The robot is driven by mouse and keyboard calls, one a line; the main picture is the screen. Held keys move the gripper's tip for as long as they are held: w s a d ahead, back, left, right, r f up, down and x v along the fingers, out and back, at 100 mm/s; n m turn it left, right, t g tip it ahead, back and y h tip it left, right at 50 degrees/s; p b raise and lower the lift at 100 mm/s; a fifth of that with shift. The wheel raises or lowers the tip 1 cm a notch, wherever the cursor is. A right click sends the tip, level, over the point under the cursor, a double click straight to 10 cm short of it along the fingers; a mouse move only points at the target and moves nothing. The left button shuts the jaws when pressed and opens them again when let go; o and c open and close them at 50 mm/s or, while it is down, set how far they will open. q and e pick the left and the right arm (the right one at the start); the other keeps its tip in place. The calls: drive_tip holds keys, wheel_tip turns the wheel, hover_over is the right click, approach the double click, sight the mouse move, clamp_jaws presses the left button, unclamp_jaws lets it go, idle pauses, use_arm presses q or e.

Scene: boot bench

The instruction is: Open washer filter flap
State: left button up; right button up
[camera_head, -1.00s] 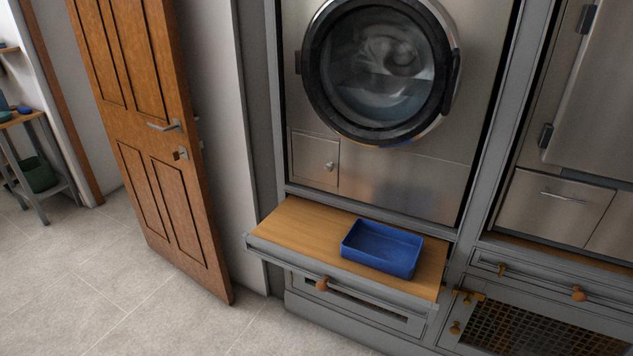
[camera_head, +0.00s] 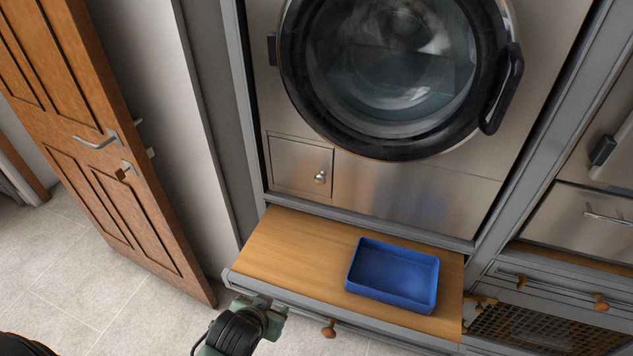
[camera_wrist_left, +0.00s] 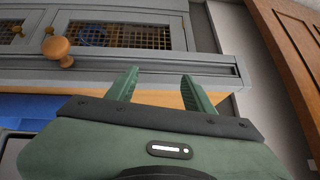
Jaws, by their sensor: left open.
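The washer filter flap (camera_head: 299,167) is a small square steel panel low on the left of the washer front, with a round knob (camera_head: 320,178) at its right side. It looks shut, flush with the front. My left gripper (camera_head: 261,301) is low in the head view, by the front edge of the pulled-out wooden shelf, below and left of the flap and well apart from it. In the left wrist view its two green fingers (camera_wrist_left: 160,90) are spread with nothing between them. My right gripper is not in view.
A blue tray (camera_head: 351,279) stands on the right part of the pull-out shelf (camera_head: 290,240). The shelf juts out below the flap, its left part bare. The round washer door (camera_head: 291,98) is above. A wooden door (camera_head: 103,185) stands ajar at left, with tiled floor around.

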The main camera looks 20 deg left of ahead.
use_arm(q)
drive_tip(key=w+r, duration=0.1)
drive_tip(key=r, duration=0.1)
drive_tip(key=w+r+t, duration=0.1)
drive_tip(key=w+r, duration=0.1)
drive_tip(key=w+r+t, duration=0.1)
drive_tip(key=r, duration=0.1)
drive_tip(key=shift+w+a+r+y, duration=0.1)
drive_tip(key=shift+w+a+y, duration=0.2)
drive_tip(key=shift+w+a, duration=0.1)
drive_tip(key=w+r+t, duration=0.2)
drive_tip(key=w, duration=0.2)
drive_tip(key=m+t+h, duration=0.2)
drive_tip(key=t, duration=0.4)
approach(319, 181)
drive_tip(key=w, duration=0.4)
drive_tip(key=w+p, duration=0.1)
drive_tip(key=w, duration=0.3)
drive_tip(key=shift+d+f, duration=0.1)
drive_tip(key=shift+d, duration=0.05)
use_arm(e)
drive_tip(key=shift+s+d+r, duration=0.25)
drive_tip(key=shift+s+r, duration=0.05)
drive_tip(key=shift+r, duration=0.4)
use_arm(q)
clamp_jaws()
drive_tip(key=shift+s, duration=0.1)
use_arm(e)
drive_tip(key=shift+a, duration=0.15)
